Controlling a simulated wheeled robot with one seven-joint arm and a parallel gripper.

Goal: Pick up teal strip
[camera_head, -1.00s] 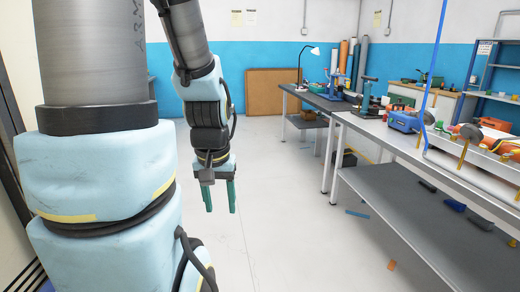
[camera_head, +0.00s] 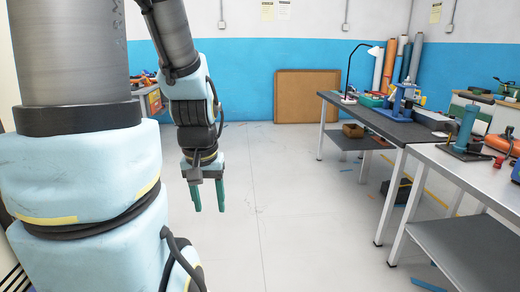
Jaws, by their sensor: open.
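My gripper (camera_head: 208,197) hangs in mid-air left of centre, pointing down. Its two green fingers are apart with nothing between them. I cannot pick out a strip that is surely teal. A blue strip (camera_head: 428,285) lies on the floor at the bottom right, below the near bench and cut by the picture edge. A smaller bluish piece (camera_head: 346,170) lies on the floor farther back, under the dark bench. The gripper is well apart from both.
A dark-topped bench (camera_head: 385,124) and a nearer metal bench (camera_head: 462,172) with a grey lower shelf (camera_head: 470,250) stand on the right. A brown box (camera_head: 353,131) sits on the dark bench's shelf. A brown board (camera_head: 307,97) leans on the far wall. The middle floor is clear.

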